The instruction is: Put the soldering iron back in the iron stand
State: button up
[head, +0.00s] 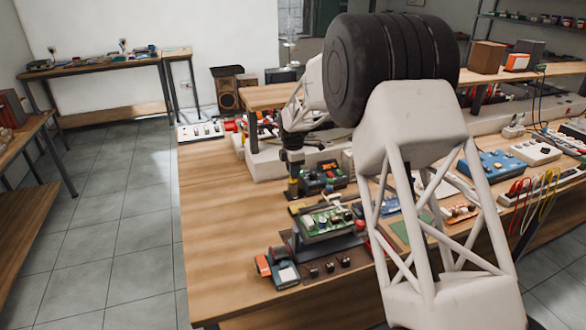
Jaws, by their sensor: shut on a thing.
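My gripper (292,170) hangs pointing down over the wooden bench, left of the middle of the head view. It is small and dark here, and its fingers are hard to make out. It is shut on a small dark and yellowish thing (293,187), which seems to be the soldering iron, though its shape and tip are not clear. I cannot pick out the iron stand with certainty among the small items; part of the bench is hidden behind my arm.
A green circuit board (326,221) sits on a dark holder in front of my gripper. A dark device (320,179) stands just right of it. A blue and orange meter (283,271) lies nearer. A blue box (495,164) is at right. The bench's left side (215,200) is clear.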

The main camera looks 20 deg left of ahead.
jog(key=o, duration=1.5)
jog(key=shift+r, duration=0.15)
jog(key=shift+r, duration=3.35)
